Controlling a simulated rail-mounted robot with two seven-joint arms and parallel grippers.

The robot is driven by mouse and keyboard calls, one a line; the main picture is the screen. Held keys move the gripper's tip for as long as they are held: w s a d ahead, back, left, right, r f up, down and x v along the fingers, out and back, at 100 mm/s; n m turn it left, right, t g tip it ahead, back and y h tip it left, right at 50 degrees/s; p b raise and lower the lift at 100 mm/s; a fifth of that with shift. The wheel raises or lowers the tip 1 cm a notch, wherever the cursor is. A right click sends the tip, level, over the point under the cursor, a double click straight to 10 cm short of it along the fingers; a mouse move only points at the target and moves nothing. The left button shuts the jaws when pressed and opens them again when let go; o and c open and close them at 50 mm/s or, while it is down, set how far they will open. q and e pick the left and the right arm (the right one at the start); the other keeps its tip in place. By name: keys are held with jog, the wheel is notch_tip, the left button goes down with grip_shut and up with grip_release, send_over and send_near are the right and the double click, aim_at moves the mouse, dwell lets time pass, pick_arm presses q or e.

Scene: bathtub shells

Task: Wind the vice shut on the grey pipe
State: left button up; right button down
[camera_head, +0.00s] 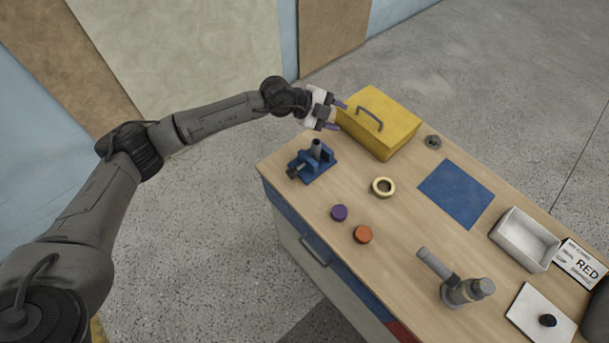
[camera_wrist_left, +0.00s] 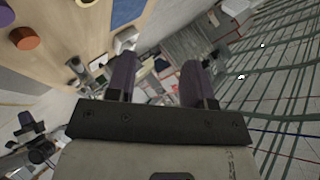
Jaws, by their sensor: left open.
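The blue vice (camera_head: 318,168) stands at the left end of the workbench. The grey pipe (camera_head: 316,148) stands upright between its jaws; whether they touch it I cannot tell. A dark handle (camera_head: 292,173) shows at the vice's left side. My left gripper (camera_head: 338,115) is open and empty, above and behind the vice, in front of the yellow toolbox, and apart from the vice. In the left wrist view its two purple fingers (camera_wrist_left: 157,72) are spread with nothing between them. I cannot make out the vice there.
The yellow toolbox (camera_head: 382,122) is close to my left gripper. A cream ring (camera_head: 383,187), purple disc (camera_head: 339,212), orange disc (camera_head: 362,234) and blue mat (camera_head: 456,194) lie rightward. A white tray (camera_head: 525,239) and grey tool (camera_head: 465,290) stand farther right.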

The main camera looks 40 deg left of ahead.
pick_arm(q)
jog(key=s+a+f+m+g+y, duration=0.1)
jog(key=s+a+f+g+y, duration=0.15)
jog(key=f+g, duration=0.2)
jog(key=g+y, duration=0.4)
jog(key=y, duration=0.2)
send_near(290, 169)
jog(key=shift+n+h, duration=0.25)
jog(key=shift+n, duration=0.05)
jog(key=f, duration=1.1)
jog(key=shift+a, duration=0.25)
pick_arm(e)
jog(key=shift+s+d, duration=0.15)
jog(key=shift+d, duration=0.25)
pick_arm(q)
jog(key=shift+c, duration=0.2)
